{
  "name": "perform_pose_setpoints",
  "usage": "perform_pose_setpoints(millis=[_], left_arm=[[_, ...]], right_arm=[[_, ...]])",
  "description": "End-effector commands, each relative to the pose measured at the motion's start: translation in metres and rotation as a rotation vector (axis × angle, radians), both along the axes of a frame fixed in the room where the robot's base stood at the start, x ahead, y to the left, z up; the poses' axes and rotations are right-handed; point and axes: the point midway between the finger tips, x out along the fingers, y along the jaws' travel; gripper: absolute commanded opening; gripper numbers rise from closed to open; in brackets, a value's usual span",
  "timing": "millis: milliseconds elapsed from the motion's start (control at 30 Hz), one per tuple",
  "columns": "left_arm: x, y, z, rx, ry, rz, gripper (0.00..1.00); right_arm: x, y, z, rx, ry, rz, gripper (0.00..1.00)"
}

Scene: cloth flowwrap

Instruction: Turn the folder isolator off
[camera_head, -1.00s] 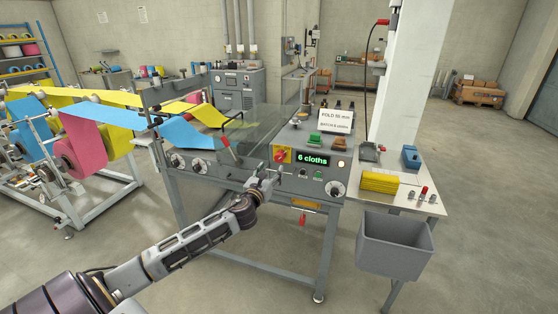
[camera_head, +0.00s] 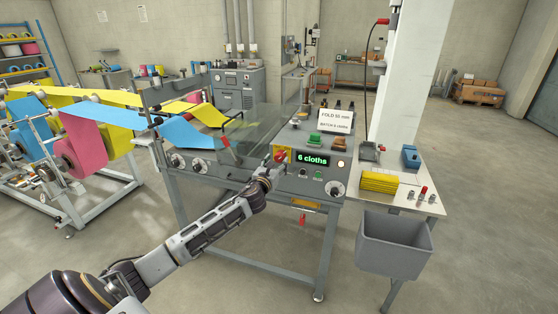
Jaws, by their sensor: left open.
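The folder isolator, a red rotary knob on a yellow plate (camera_head: 288,151), is on the front panel of the grey folder machine (camera_head: 255,178), left of the green "6 cloths" display (camera_head: 312,159). My left gripper (camera_head: 274,164) is open at the isolator, its fingertips close to the red knob and partly covering it. Whether the fingers touch the knob or stand around it cannot be told at this size. The knob's angle is also unclear. My right gripper is out of view.
Small buttons and a dial (camera_head: 338,189) sit beside the display. A clear guard (camera_head: 262,125) stands to the left of the isolator. A side table with yellow folded cloths (camera_head: 379,182) and a grey bin (camera_head: 395,247) are to the right.

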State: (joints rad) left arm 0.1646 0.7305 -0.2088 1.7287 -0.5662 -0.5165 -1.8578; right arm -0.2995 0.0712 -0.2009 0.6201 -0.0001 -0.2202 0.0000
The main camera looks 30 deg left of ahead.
Motion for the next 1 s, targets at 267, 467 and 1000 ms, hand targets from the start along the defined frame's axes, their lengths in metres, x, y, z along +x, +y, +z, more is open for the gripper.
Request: perform_pose_setpoints(millis=[267,467,1000], left_arm=[[0.02,0.005,0.001,-0.003,-0.002,0.001,0.56],[0.03,0.007,0.001,-0.001,-0.001,0.001,0.56],[0.034,0.008,0.0,-0.001,0.0,0.0,0.47]], right_arm=[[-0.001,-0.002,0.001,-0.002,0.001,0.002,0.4],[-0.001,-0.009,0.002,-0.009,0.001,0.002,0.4],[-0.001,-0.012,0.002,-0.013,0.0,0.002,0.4]])
